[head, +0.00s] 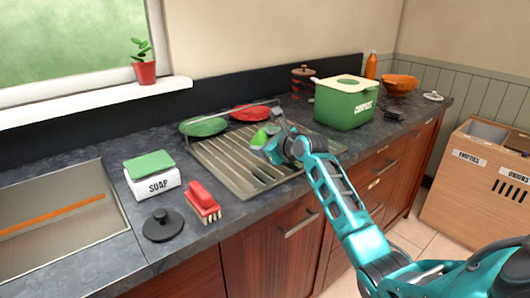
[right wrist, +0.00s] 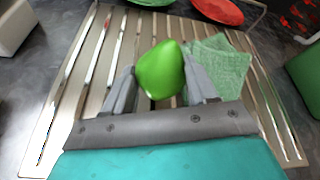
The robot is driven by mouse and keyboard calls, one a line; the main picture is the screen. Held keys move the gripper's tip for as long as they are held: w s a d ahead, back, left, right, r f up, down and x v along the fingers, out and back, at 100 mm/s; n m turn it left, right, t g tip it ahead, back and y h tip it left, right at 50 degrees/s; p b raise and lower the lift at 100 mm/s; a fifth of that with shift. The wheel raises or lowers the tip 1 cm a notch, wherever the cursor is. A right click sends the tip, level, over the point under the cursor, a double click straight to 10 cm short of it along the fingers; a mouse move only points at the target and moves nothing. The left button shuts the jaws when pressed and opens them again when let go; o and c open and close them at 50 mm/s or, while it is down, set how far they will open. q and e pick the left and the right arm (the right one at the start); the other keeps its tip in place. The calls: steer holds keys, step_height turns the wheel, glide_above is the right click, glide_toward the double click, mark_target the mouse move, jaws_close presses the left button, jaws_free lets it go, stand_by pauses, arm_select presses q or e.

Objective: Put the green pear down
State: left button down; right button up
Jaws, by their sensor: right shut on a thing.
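The green pear (right wrist: 161,70) is between the two fingers of my right gripper (right wrist: 162,88) in the right wrist view. My right gripper is shut on it, over the slatted metal drying rack (right wrist: 75,95). In the head view my right gripper (head: 268,143) is above the middle of the rack (head: 222,160), and the pear (head: 259,139) shows only in part beside the fingers. I cannot tell whether the pear touches the slats. My left gripper is not in view.
A green cloth (right wrist: 222,62) lies on the rack right of the pear. Green (head: 203,126) and red (head: 251,113) plates stand at the rack's back. The green compost bin (head: 345,103) is right of it; a red brush (head: 202,201) and soap box (head: 153,181) are left. The rack's left slats are clear.

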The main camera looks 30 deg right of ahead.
steer(key=shift+f, duration=1.05)
steer(key=shift+f, duration=0.1)
steer(key=o, duration=1.1)
steer(key=shift+f, duration=0.1)
steer(key=shift+o, duration=0.2)
steer(key=shift+r, duration=0.2)
steer(key=p+v, duration=0.1)
steer(key=v, duration=1.1)
steer(key=shift+p, duration=0.3)
steer(key=shift+a, duration=0.1)
